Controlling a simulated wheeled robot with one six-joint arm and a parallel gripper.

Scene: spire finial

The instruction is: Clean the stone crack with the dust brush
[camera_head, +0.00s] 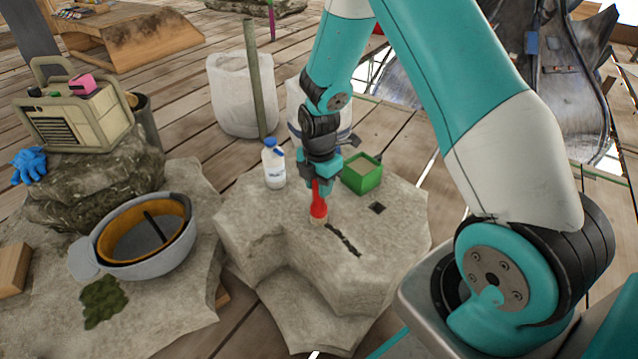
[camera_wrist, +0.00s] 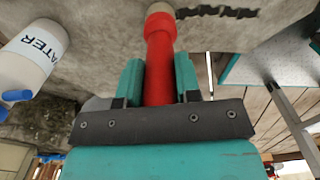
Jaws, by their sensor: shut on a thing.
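My gripper (camera_head: 326,180) is shut on the red handle of the dust brush (camera_head: 318,202), which points down at the stone block (camera_head: 270,245). The brush also shows in the wrist view (camera_wrist: 160,55), between the two teal fingers (camera_wrist: 158,82). A dark, jagged stone crack (camera_head: 343,240) runs across the block's top, just right of and below the brush tip. In the wrist view the crack (camera_wrist: 218,11) lies to the right of the brush's pale end. The brush tip is at or very near the stone; I cannot tell if it touches.
A white water bottle (camera_head: 273,165) and a green open box (camera_head: 362,174) stand on the block behind the brush. A small dark square (camera_head: 377,208) lies right of the crack. A grey bowl (camera_head: 150,262) and a radio (camera_head: 75,115) stand on stones at left.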

